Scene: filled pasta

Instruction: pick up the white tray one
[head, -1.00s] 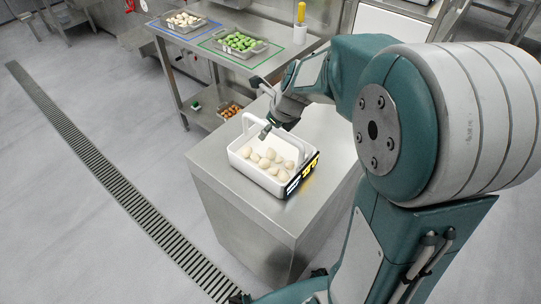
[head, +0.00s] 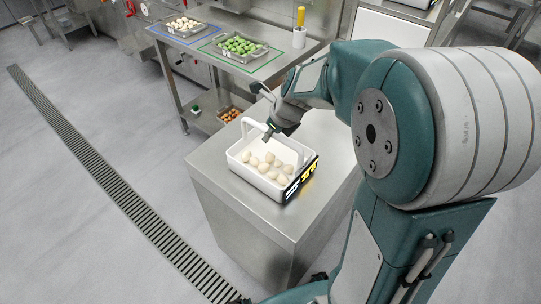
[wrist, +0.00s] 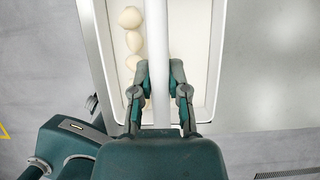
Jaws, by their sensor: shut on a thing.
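The white tray (head: 238,165) has a raised handle and holds several pale filled pasta pieces (head: 262,166). It stands on a steel block-shaped counter, and its right end carries a black panel with yellow markings. My gripper (head: 270,130) is at the handle above the tray. In the wrist view my gripper (wrist: 160,72) has one finger on each side of the white handle bar (wrist: 157,30), closed around it. The wrist view also shows the tray's wall (wrist: 214,60) and a few pasta pieces, some hidden behind the fingers.
The steel counter (head: 240,215) has bare room around the tray. A steel table behind holds a tray of green pieces (head: 240,44) in a green outline and a tray of pale pieces (head: 183,23) in a blue outline. A yellow-topped bottle (head: 300,25) stands there.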

